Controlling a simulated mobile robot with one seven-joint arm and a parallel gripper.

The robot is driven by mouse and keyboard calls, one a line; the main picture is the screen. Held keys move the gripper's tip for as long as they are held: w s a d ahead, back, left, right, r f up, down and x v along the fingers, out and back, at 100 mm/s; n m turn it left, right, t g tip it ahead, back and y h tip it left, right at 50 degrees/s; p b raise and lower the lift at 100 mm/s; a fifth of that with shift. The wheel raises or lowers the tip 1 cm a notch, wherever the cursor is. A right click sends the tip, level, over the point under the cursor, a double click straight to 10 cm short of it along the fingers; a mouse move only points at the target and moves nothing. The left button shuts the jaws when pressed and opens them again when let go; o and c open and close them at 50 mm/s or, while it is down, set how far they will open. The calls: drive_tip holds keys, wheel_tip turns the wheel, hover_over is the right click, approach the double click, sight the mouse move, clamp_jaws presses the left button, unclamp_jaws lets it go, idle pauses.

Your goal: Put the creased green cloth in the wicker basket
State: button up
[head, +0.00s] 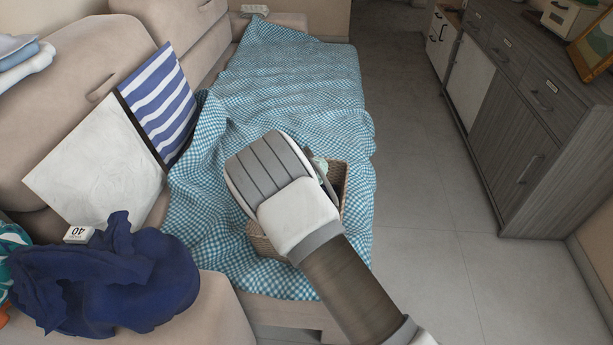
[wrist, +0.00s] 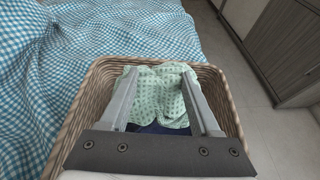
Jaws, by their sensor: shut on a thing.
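The green cloth (wrist: 158,98), pale green with a small darker pattern, hangs creased between the fingers of my gripper (wrist: 159,76) in the wrist view. My gripper is shut on it. The cloth is over the opening of the wicker basket (wrist: 77,118), within its rim as seen from above; whether it touches the bottom I cannot tell. In the head view my arm hides most of the basket (head: 261,243), and only a scrap of the green cloth (head: 320,164) shows beside my gripper (head: 325,177).
Something dark blue (wrist: 158,129) lies in the basket under the cloth. The basket stands on a blue checked blanket (head: 290,75) on the sofa. A dark blue cloth (head: 115,275) lies at the lower left. A grey cabinet (head: 510,125) stands right, across clear floor.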

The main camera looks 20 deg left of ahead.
drive_tip(key=shift+f+b, duration=0.55)
drive_tip(key=shift+f, duration=1.15)
drive_tip(key=shift+f+b, duration=0.5)
drive_tip(key=shift+f, duration=0.15)
drive_tip(key=o, duration=1.3)
drive_tip(key=shift+r+p, duration=0.45)
drive_tip(key=shift+r, duration=0.05)
drive_tip(key=p+v, duration=0.3)
drive_tip(key=v, duration=0.9)
drive_tip(key=shift+r, duration=0.15)
